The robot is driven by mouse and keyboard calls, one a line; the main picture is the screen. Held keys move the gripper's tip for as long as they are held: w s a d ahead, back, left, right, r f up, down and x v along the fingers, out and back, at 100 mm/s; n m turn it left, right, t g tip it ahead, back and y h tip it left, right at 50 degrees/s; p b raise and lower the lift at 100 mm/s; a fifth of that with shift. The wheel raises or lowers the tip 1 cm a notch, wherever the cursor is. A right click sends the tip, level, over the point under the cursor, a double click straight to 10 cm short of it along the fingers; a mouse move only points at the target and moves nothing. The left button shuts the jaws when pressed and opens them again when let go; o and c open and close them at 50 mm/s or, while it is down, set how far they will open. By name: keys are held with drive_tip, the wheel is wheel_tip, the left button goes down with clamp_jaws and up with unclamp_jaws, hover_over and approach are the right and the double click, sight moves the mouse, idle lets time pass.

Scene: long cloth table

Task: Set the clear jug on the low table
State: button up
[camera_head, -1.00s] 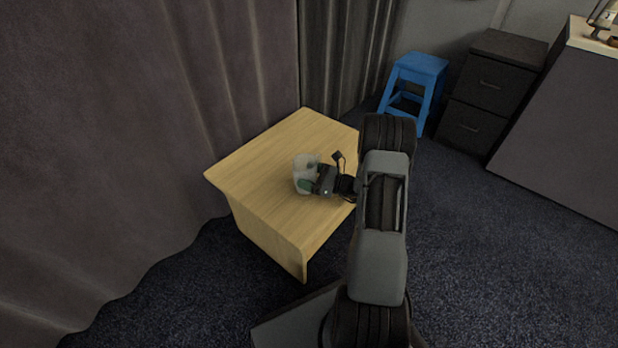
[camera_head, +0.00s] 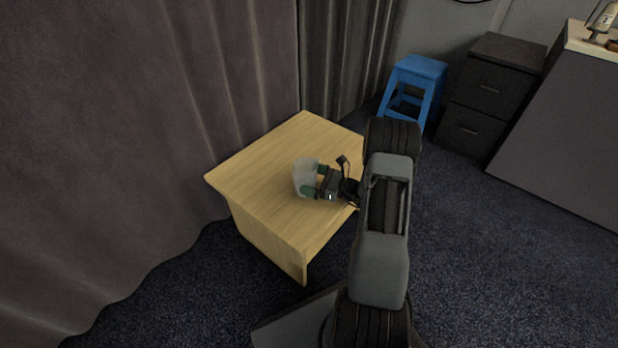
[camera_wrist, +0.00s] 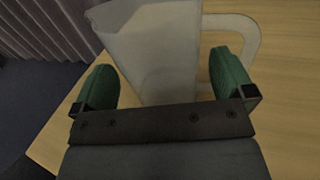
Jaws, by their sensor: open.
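The clear jug (camera_head: 305,176) stands upright on the low wooden table (camera_head: 262,165), near the middle of its top. In the wrist view the jug (camera_wrist: 155,50) is pale and see-through, with its handle (camera_wrist: 246,38) on the right. My gripper (camera_head: 314,182) reaches in from the right over the table, open, with its fingertips close to the jug. In the wrist view the open green fingers of my gripper (camera_wrist: 168,82) stand on either side of the jug's near part, with gaps visible. The jug's lower part is partly hidden by my gripper.
A curtain (camera_head: 120,130) hangs behind and left of the table. A blue stool (camera_head: 418,85) and a dark drawer cabinet (camera_head: 487,90) stand at the back right. A long table with a dark cloth (camera_head: 565,120) is at the far right. Carpet (camera_head: 470,250) is clear on the right.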

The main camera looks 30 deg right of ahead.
drive_tip(key=p+v, duration=0.2)
drive_tip(key=v, duration=0.8)
drive_tip(key=shift+s+d, duration=0.2)
drive_tip(key=shift+s, duration=0.05)
drive_tip(key=shift+r, duration=0.1)
drive_tip(key=s+a+r+n+g+p, duration=0.2)
drive_tip(key=a+r+n+g+p, duration=0.5)
drive_tip(key=r, duration=0.6)
drive_tip(key=s+a+r+n+g+p, duration=0.1)
drive_tip(key=a+r+n+g+p, duration=0.3)
drive_tip(key=a+r+n+p, duration=0.55)
drive_tip(key=s+a+r+n+h+p, duration=0.1)
drive_tip(key=s+r+n+h+p, duration=0.2)
drive_tip(key=r, duration=0.7)
drive_tip(key=s+a+r+n+h+p, duration=0.1)
drive_tip(key=s+r+n+h+p, duration=0.2)
drive_tip(key=r+p, duration=0.5)
drive_tip(key=s+a+r+n+t+h+p, duration=0.1)
drive_tip(key=s+r+n+h+p, duration=0.3)
drive_tip(key=r, duration=0.9)
drive_tip(key=shift+a+n+h+p, duration=0.25)
drive_tip(key=shift+n+h+p, duration=0.3)
drive_tip(key=shift+h+p, duration=0.6)
